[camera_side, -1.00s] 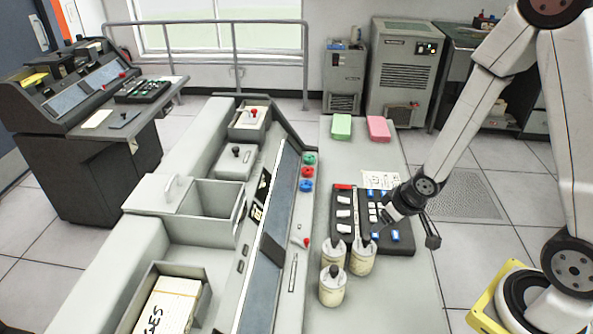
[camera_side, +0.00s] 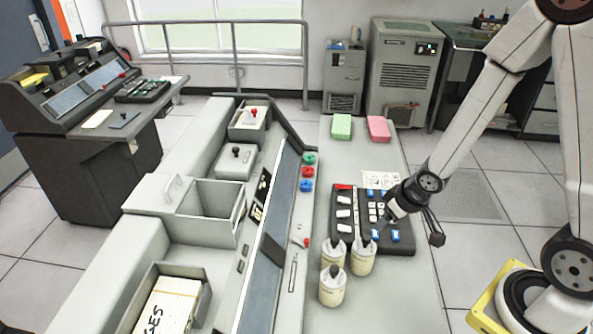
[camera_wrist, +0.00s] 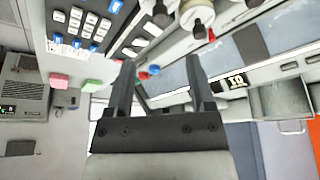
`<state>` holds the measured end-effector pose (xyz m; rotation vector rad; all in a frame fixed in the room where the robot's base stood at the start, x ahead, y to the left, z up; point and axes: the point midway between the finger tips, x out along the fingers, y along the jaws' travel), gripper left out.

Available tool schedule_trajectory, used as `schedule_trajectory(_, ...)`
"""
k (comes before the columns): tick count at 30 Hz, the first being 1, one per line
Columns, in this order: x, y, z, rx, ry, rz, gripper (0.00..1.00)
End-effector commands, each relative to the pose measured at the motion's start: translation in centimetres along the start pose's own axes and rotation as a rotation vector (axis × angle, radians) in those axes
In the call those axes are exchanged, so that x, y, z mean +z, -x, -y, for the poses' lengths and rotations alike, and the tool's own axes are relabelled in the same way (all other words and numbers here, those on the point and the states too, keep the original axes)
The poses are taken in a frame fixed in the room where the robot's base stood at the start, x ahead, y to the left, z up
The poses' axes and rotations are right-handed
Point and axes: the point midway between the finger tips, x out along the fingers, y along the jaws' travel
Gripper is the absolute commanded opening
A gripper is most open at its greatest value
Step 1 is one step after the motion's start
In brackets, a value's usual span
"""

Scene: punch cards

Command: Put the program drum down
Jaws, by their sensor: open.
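Three cream drums with dark knobs stand upright at the near end of the side table in the side view: a front one (camera_side: 332,291), a right one (camera_side: 362,262) and a left one (camera_side: 335,253). Which is the program drum I cannot tell. My gripper (camera_side: 378,231) is just above and right of the right drum, over the keyboard's near edge. In the wrist view my gripper (camera_wrist: 161,62) is open with nothing between its fingers. Drums show beyond it at the top edge, including one (camera_wrist: 196,14), partly cut off and apart from the fingers.
A black keyboard (camera_side: 344,214) with white and blue keys lies behind the drums. Green (camera_side: 341,126) and pink (camera_side: 379,128) blocks sit at the table's far end. The grey console (camera_side: 268,262) with an open bin (camera_side: 216,205) stands left. The table's near right is clear.

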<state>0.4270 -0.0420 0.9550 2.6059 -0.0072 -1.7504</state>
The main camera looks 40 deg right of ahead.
Motion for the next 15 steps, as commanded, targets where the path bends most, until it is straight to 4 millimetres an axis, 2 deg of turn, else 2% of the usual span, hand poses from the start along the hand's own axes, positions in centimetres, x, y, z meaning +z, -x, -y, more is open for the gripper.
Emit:
schedule_trajectory(5, -0.4, 1.6, 0.4, 0.023, 0.004, 0.02, 0.69)
schedule_trajectory(15, -0.3, 6.8, 2.9, 0.024, 0.002, 0.114, 0.69)
